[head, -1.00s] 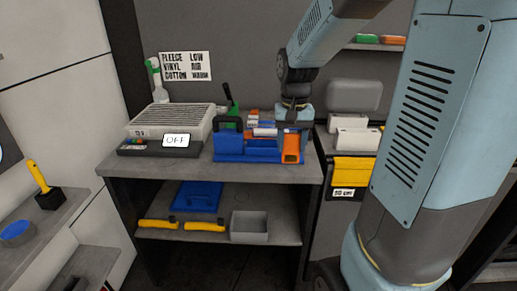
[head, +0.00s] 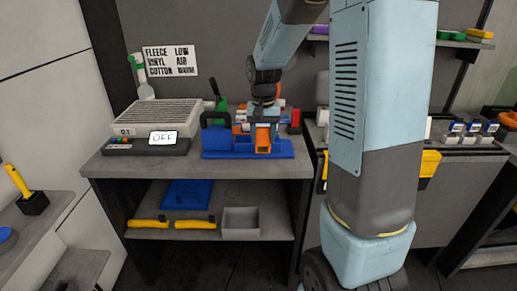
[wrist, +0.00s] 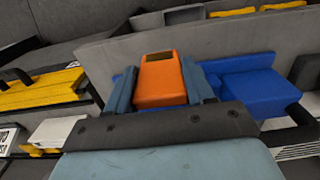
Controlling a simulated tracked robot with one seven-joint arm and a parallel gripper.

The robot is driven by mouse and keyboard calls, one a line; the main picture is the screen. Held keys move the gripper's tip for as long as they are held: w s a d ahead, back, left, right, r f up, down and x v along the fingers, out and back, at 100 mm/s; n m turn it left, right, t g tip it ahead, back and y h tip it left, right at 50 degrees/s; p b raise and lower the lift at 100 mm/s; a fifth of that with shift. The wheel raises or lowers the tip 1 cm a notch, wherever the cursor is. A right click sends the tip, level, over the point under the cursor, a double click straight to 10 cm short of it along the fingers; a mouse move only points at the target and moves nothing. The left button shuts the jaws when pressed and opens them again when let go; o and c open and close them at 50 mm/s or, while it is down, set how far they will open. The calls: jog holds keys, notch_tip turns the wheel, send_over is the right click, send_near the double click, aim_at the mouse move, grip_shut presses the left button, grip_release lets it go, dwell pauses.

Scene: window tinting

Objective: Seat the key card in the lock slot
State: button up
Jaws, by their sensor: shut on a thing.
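My gripper (head: 264,118) is above the workbench, pointing down in the head view. It is shut on an orange block with a dark panel (wrist: 160,80), which fills the space between its fingers in the wrist view. The block also shows in the head view (head: 263,138), in front of or over a blue rack (head: 228,154). I cannot tell whether the block touches the rack. I cannot make out a key card or a lock slot by their shape; the orange block may be the card.
A grey vented unit (head: 158,117) with an OFF display (head: 163,137) stands left of the rack. A lower shelf (head: 170,233) holds a blue tray (head: 187,194), yellow-handled tools and a grey bin (head: 241,223). The bench's front left is clear.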

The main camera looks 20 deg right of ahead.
jog(key=w+f, duration=0.1)
jog(key=f, duration=0.1)
jog(key=w+f, duration=0.1)
jog(key=w, duration=0.1)
jog(key=shift+a+f, duration=0.15)
jog(key=shift+f, duration=1.7)
jog(key=shift+f, duration=0.1)
jog(key=o, duration=1)
jog(key=shift+o, duration=0.2)
